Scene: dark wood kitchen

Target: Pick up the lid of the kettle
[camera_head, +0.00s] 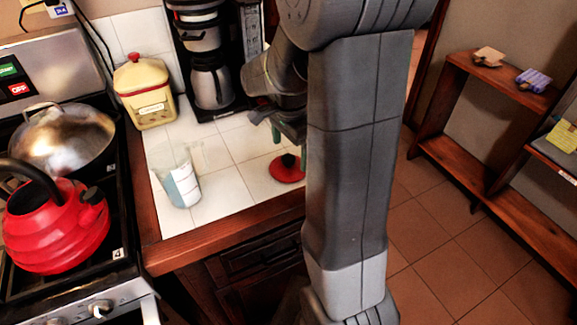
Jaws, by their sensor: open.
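A red, round lid (285,172) with a black knob lies flat on the white tiled counter. The red kettle (57,232) with a black handle and black spout tip stands on the stove at the left. My gripper (290,142) is just above the lid's knob, its greenish fingers pointing down, open and empty. My arm hides part of the gripper and the right edge of the lid area. I cannot tell whether the fingers touch the knob.
A clear measuring cup (180,182) stands left of the lid. A yellow canister (147,95) and a coffee maker (210,70) stand at the back. A metal domed pan (65,140) is on the stove (115,285). Bare tile lies around the lid.

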